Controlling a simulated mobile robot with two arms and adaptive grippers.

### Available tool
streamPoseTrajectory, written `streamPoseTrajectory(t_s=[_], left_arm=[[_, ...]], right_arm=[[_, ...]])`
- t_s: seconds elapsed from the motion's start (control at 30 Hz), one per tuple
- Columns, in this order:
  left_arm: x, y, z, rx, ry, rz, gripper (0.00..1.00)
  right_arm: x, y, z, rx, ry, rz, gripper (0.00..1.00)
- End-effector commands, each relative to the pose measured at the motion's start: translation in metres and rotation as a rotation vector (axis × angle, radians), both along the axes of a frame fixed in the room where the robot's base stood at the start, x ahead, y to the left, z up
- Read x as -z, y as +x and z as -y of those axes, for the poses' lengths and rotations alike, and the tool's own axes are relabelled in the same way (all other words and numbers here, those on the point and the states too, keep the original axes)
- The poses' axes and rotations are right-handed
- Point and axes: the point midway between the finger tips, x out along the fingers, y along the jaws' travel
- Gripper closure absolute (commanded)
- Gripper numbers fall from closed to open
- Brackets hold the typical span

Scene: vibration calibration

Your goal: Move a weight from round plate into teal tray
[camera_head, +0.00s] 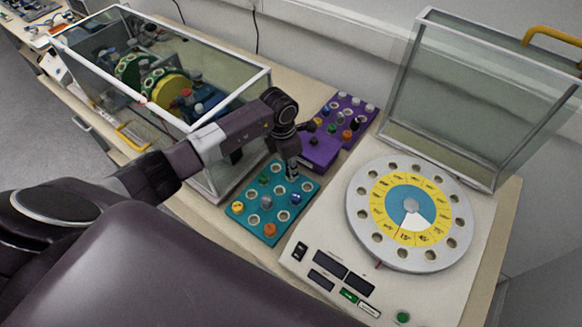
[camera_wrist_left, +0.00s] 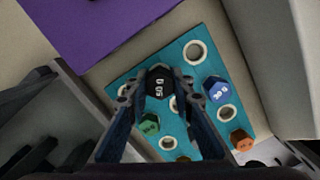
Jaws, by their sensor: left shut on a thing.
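The teal tray (camera_head: 255,217) lies left of the balancing machine and has several round holes, some holding coloured weights. It also shows in the left wrist view (camera_wrist_left: 185,58). My left gripper (camera_head: 291,172) is over the tray's far edge. In the left wrist view its fingers (camera_wrist_left: 158,88) are shut on a black weight marked 50 g (camera_wrist_left: 159,80). The weight is at the tray; I cannot tell whether it is seated in a hole. A blue weight (camera_wrist_left: 218,90), a green one (camera_wrist_left: 149,123) and an orange one (camera_wrist_left: 241,140) sit in the tray. The round plate (camera_head: 362,225) has empty-looking holes around its rim.
A purple tray (camera_head: 322,150) with several weights stands behind the teal tray. A glass-walled case (camera_head: 225,100) with machinery is at left. The machine's clear lid (camera_head: 470,90) stands open behind the round plate. Buttons and displays (camera_head: 330,264) are on its front.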

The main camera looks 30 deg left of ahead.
Motion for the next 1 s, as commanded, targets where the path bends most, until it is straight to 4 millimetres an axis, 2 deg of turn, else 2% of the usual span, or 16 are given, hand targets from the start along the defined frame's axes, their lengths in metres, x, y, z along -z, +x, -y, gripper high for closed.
streamPoseTrajectory(t_s=[1.0], left_arm=[[0.015,0.000,0.000,-0.001,0.001,0.001,1.00]], right_arm=[[0.014,0.000,0.000,0.000,0.000,0.000,0.58]])
